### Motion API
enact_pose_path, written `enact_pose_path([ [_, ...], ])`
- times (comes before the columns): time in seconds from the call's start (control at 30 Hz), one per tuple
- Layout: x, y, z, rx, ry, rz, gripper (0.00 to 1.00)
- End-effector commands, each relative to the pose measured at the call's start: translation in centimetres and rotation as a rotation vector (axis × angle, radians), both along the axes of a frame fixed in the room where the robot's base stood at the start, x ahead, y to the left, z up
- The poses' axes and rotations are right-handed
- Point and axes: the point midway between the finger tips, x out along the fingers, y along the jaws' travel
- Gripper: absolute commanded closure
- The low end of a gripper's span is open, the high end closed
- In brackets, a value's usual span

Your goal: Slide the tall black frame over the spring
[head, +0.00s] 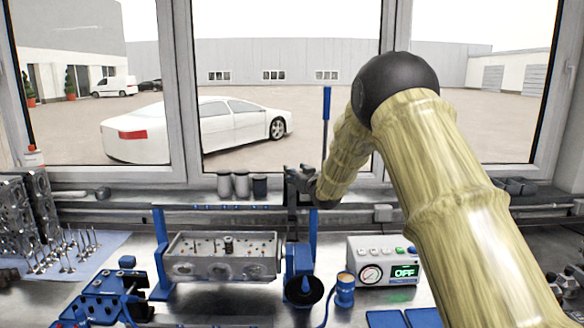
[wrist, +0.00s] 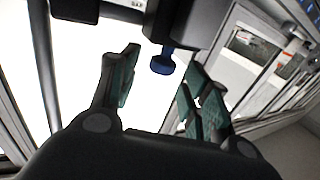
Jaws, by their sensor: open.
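My gripper (head: 302,180) is at the end of my arm, above the right end of the grey cylinder head (head: 190,258). In the wrist view its two fingers with green pads (wrist: 158,92) are spread and nothing is held. A dark bar, seemingly part of the tall black frame (wrist: 205,22), crosses the top of the wrist view with a blue knob (wrist: 162,62) under it. In the head view the frame is hard to separate from my dark gripper. A small dark upright piece, perhaps the spring (head: 228,244), stands on the cylinder head.
The blue stand (head: 160,250) holds the cylinder head. A blue upright handle (head: 326,125) rises beside my arm. A pressure gauge box (head: 385,262) reads OFF at the right. Small canisters (head: 241,185) stand behind, below the window.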

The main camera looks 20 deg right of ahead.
Motion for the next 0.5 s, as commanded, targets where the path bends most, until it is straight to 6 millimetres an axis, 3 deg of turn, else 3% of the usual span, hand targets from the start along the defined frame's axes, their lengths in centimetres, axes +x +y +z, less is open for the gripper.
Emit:
enact_pose_path([
  [0.2, 2.3, 0.4, 0.1, -0.001, 0.001, 0.001, 0.53],
  [0.5, 3.4, 0.5, -0.1, 0.0, 0.0, 0.001, 0.53],
])
